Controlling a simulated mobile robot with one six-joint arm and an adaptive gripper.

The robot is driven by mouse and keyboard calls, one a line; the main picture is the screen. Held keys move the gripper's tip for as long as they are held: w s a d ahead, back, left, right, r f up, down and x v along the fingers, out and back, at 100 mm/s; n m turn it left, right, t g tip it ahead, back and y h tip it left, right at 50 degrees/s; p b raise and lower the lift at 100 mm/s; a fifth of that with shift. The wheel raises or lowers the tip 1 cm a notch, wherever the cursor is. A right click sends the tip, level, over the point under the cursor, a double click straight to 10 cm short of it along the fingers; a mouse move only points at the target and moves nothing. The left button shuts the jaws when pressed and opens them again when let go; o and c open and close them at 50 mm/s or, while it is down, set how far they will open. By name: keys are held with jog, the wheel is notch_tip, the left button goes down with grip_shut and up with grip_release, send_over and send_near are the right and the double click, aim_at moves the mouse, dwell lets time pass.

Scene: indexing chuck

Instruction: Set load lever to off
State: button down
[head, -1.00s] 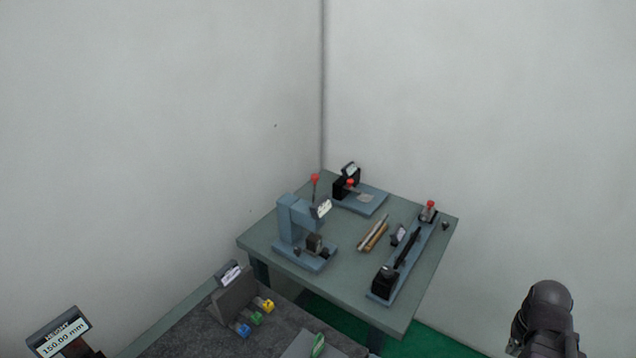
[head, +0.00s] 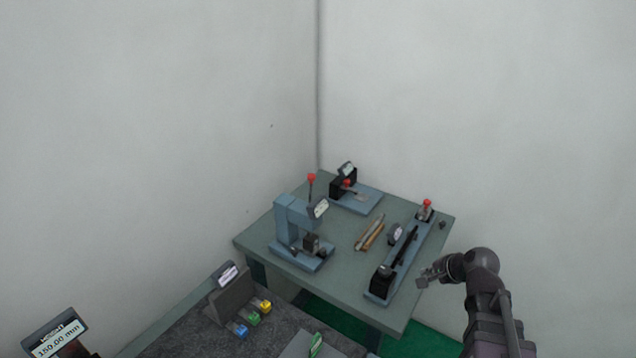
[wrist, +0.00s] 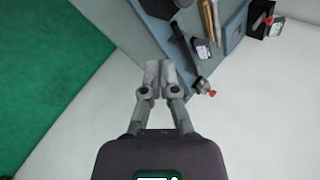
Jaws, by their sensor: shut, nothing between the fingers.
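Three red-knobbed parts stand on the green-grey table (head: 325,275); no readable label tells which one is the load lever. One is an upright lever (head: 311,180) on the blue press-like device (head: 285,215) at the left. Another red knob (head: 347,183) is on the small black device at the back. The third red knob (head: 427,203) is at the far end of the long blue fixture (head: 405,262); a red knob also shows in the wrist view (wrist: 211,93). My gripper (head: 421,282) is shut and empty, right of the long fixture and apart from it.
Brass and grey rods (head: 370,233) lie mid-table. A nearer dark bench (head: 190,335) holds a grey block (head: 230,297) and blue, green and yellow pieces. A height display (head: 55,335) is at lower left. Walls close off the back; green floor shows below.

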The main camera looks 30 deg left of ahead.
aim_at(312, 177)
jog(key=a+r+m+t+y, duration=0.1)
jog(key=a+r+m, duration=0.3)
jog(key=a, duration=0.4)
jog(key=w+a+r+m+t+y, duration=0.1)
jog(key=a+r+m+t+y, duration=0.1)
jog(key=a+r+m+y, duration=0.2)
jog(key=w+a+r+m+t+y, duration=0.1)
jog(key=a+r+m, duration=0.3)
jog(key=a+m, duration=0.5)
jog(key=a+y, duration=0.1)
jog(key=a, duration=0.4)
jog(key=shift+t+y, duration=0.3)
jog(key=shift+w+a, duration=0.15)
jog(key=b+x, duration=0.2)
jog(key=x, duration=1.1)
jog(key=shift+w+a, duration=0.15)
jog(key=shift+w, duration=0.1)
jog(key=shift+a, duration=0.15)
jog(key=shift+a, duration=0.1)
jog(key=shift+w+a+r, duration=0.1)
jog(key=shift+a, duration=0.3)
jog(key=shift+w+a+r, duration=0.15)
jog(key=shift+a, duration=0.3)
